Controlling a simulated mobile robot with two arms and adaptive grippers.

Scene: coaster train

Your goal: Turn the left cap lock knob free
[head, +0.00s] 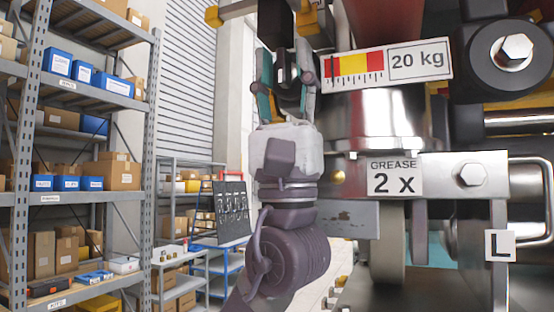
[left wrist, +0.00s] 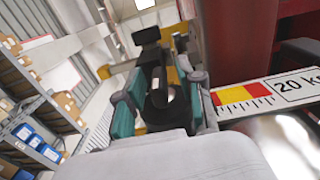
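My left gripper (head: 283,75) points up in the middle of the head view, beside the large machine. Its two teal-padded fingers stand apart, on either side of a narrow black part that looks like the lock knob (head: 283,62). The same gripper (left wrist: 158,92) and black part (left wrist: 149,37) show in the left wrist view. The fingers lie close along the black part; whether they press on it I cannot tell. The knob's lower end is hidden among the fingers. My right gripper is not in view.
The machine fills the right side, with a "20 kg" scale plate (head: 386,67), a "GREASE 2 x" plate (head: 394,179) and an "L" plate (head: 500,245). Yellow parts (head: 314,22) sit right of the knob. Shelving (head: 148,130) with boxes stands at the left, well away.

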